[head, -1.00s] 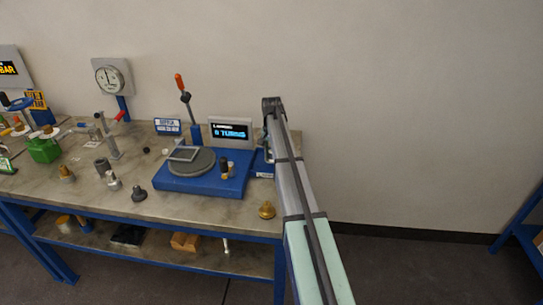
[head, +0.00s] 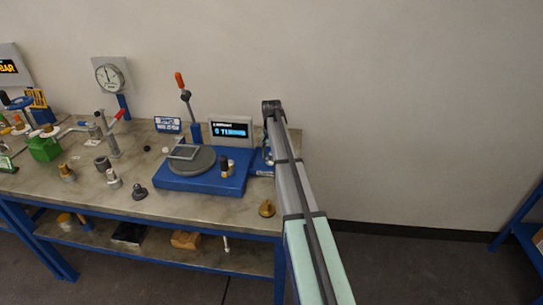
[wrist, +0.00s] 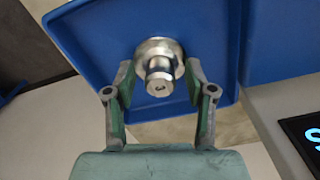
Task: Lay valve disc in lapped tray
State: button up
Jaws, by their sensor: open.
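A shiny metal valve disc (wrist: 160,62) with a round flange and a stepped stem is in the wrist view, at or just above the floor of a blue tray (wrist: 85,35). I cannot tell whether its underside touches the tray. My gripper (wrist: 158,76) is open, with one finger on each side of the disc. Its fingertips are close to the flange; contact is not clear. In the head view a sliver of the blue tray (head: 262,169) shows beside my arm, which hides the disc and the gripper.
Left of the tray, a blue base (head: 200,183) carries a round grey plate (head: 192,160). A display (head: 231,131) stands behind it. A brass part (head: 267,208) sits near the bench's front edge. Several small fittings stand farther left. The wall is right of my arm.

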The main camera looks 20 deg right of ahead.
notch_tip(320, 180, up, 12)
jog(key=b, duration=0.2)
jog(key=shift+b, duration=0.4)
